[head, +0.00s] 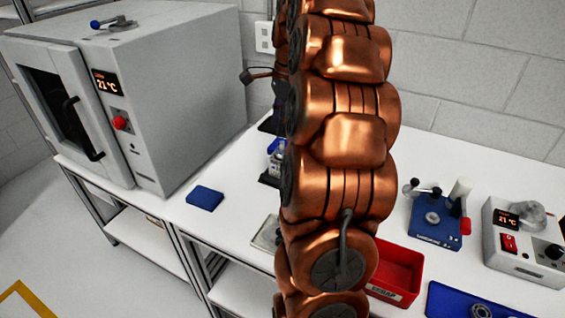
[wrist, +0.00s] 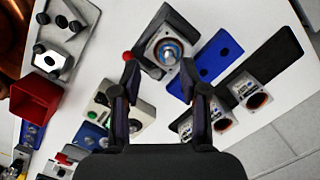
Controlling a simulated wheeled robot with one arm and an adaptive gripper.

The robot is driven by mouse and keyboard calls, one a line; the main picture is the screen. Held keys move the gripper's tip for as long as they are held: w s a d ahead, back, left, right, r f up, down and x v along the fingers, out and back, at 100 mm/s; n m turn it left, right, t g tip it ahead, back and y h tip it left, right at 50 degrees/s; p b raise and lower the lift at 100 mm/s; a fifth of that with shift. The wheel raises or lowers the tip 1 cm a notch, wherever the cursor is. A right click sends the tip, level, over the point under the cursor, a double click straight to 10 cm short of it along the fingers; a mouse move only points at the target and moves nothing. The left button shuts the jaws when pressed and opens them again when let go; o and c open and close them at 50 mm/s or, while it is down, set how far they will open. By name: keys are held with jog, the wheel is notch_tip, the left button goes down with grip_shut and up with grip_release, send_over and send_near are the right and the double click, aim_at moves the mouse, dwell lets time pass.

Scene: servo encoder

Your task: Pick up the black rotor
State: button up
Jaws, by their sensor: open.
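I cannot clearly pick out the black rotor in either view. In the wrist view my gripper (wrist: 167,79) is open, its two dark fingers spread with nothing held between them. Just beyond the fingertips stands a dark fixture with a pale face, holding a round silver and blue part (wrist: 170,52). Light modules with round openings, one of them this module (wrist: 248,93), lie at the right on and near a long black strip (wrist: 280,57). In the head view my copper arm covers the middle of the bench, and my gripper does not show.
A red scrap bin (head: 402,259) stands beside a blue tray (head: 448,299) with a ring-shaped part. A blue clamp fixture (head: 432,232) and a control box (head: 520,262) stand at the right. A grey oven (head: 190,90) fills the left. A blue block (head: 205,198) lies on clear bench.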

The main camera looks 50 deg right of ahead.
aim_at(282, 142)
jog(key=shift+m, duration=0.5)
jog(key=shift+w+d+f+p, duration=0.1)
jog(key=shift+d+f+p, duration=0.25)
jog(key=shift+f, duration=0.95)
jog(key=shift+w+d+f+p, duration=0.2)
jog(key=shift+f+p, duration=0.25)
jog(key=shift+f, duration=0.85)
jog(key=shift+w+d+f+p, duration=0.1)
jog(key=shift+d+f+p, duration=0.25)
jog(key=shift+f, duration=0.95)
jog(key=shift+s+a, duration=0.1)
jog(key=shift+a, duration=0.05)
grip_shut()
jog(key=shift+f, duration=0.1)
jog(key=shift+a+f, duration=0.1)
